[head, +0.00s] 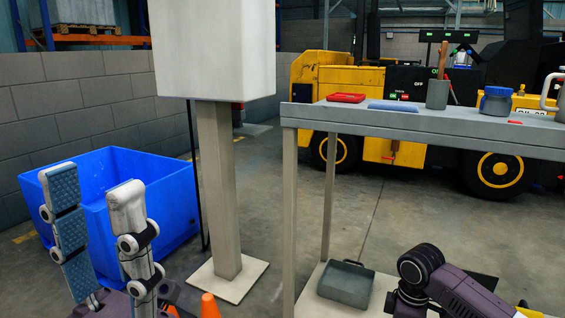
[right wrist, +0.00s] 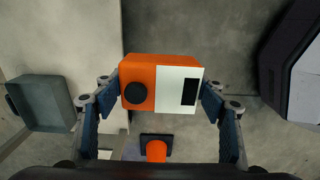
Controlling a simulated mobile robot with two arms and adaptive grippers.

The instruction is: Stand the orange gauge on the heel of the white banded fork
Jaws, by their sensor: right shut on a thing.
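The orange gauge (right wrist: 139,73) is a boxy block with a black round knob and a white panel with a dark window. In the right wrist view it sits between the two blue-padded fingers of my right gripper (right wrist: 163,88), which is shut on it. The floor shows behind it. My right gripper is outside the head view. My left gripper (head: 95,182) is open and empty at the lower left of the head view, in front of the blue bin. I cannot make out a white banded fork in either view.
A blue bin (head: 170,205) and a post on a pale base plate (head: 225,282) stand at the left. A grey table (head: 420,122) carries a red tray and several containers. A grey tray (head: 345,284) sits beneath it. An orange cone (head: 210,306) and yellow forklift (head: 335,75) also show.

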